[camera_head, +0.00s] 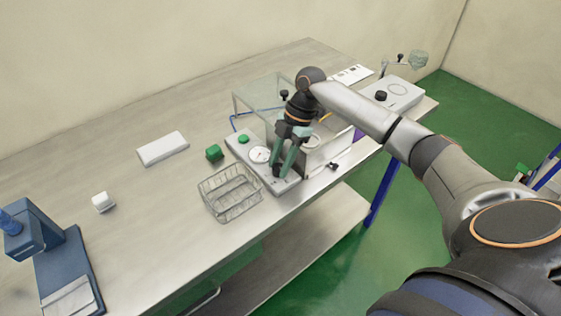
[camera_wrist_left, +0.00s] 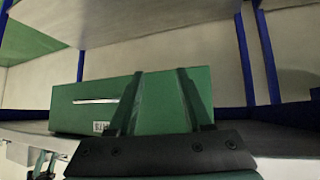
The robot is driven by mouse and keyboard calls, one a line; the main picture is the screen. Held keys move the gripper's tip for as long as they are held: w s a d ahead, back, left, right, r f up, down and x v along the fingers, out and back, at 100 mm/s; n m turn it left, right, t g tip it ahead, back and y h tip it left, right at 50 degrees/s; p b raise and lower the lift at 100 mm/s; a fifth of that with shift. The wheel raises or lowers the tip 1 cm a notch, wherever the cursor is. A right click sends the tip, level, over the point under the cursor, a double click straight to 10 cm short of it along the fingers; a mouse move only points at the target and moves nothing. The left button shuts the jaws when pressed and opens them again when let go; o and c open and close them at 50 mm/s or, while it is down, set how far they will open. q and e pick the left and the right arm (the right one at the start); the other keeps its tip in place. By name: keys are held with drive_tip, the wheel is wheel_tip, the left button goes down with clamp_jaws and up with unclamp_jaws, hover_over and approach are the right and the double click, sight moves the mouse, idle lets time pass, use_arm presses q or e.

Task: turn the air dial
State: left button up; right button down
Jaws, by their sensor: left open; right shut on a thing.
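My right gripper (camera_head: 281,167) reaches down from the right onto the front of the white pneumatic unit (camera_head: 314,172), beside its round gauge (camera_head: 260,155). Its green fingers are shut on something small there. That thing is hidden by the fingers; from its place next to the gauge it appears to be the air dial. A green button (camera_head: 243,139) sits on the unit, left of the gripper. My left gripper (camera_wrist_left: 160,73) is open and empty in the left wrist view, in front of a green box (camera_wrist_left: 80,108). It does not show in the head view.
A wire basket (camera_head: 231,192) stands close to the unit's front left. A clear cover (camera_head: 262,93) rises behind.

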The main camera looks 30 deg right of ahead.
idle(0.4)
drive_tip(key=shift+c, duration=2.3)
unclamp_jaws()
drive_tip(key=shift+d+r, duration=0.1)
drive_tip(key=b+v, duration=0.1)
drive_tip(key=v, duration=1.1)
drive_tip(key=shift+w+r, duration=0.15)
drive_tip(key=shift+r, duration=0.05)
